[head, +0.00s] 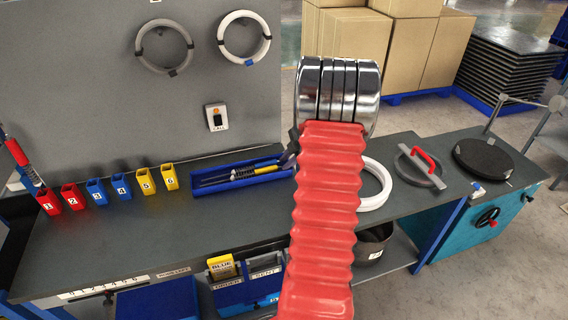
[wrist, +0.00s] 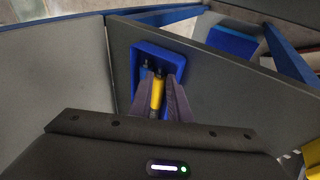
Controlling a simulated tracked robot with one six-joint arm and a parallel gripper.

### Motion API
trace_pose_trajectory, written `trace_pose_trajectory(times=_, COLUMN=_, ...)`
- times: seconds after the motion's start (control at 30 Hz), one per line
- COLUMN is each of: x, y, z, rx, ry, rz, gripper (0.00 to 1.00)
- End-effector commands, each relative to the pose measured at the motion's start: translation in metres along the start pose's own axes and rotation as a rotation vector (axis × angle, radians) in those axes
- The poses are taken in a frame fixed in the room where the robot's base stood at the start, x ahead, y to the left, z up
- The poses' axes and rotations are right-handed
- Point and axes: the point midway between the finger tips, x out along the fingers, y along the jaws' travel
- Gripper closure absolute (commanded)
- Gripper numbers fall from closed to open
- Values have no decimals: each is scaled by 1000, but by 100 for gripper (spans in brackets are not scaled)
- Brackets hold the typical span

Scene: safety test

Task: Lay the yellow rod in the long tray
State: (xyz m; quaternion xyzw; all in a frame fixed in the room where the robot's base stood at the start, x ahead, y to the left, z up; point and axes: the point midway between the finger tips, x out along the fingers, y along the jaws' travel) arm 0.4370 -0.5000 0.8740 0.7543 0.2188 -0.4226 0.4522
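The long tray (head: 212,190) is blue and lies on the dark bench against the grey back panel. A yellow rod (head: 266,170) shows in it toward its right end, beside another slim rod. In the wrist view the yellow rod (wrist: 157,93) runs between my two fingers, with the blue tray wall (wrist: 180,62) around its far end. My gripper (wrist: 159,82) is low over the tray, with a finger on each side of the rod. I cannot tell whether the fingers press on it. In the head view my red arm hides part of the gripper.
Numbered red, blue and yellow bins (head: 122,187) stand left of the tray. A white ring (head: 375,186), a disc with a red handle (head: 424,160) and a black round plate (head: 483,158) are to the right.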

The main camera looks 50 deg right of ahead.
Motion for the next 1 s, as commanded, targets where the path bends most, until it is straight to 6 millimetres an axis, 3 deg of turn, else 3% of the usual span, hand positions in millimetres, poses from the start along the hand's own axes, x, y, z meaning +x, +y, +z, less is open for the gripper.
trace_pose_trajectory(times=0.07, x=-14, y=-5, z=2, rx=4, ry=1, rz=-6, gripper=61)
trace_pose_trajectory(times=0.6, x=-101, y=2, z=1, rx=0, ry=-4, rz=5, gripper=61)
trace_pose_trajectory(times=0.8, x=-115, y=3, z=0, rx=-1, ry=-3, rz=5, gripper=61)
trace_pose_trajectory(times=1.0, x=-115, y=3, z=0, rx=0, ry=-2, rz=4, gripper=61)
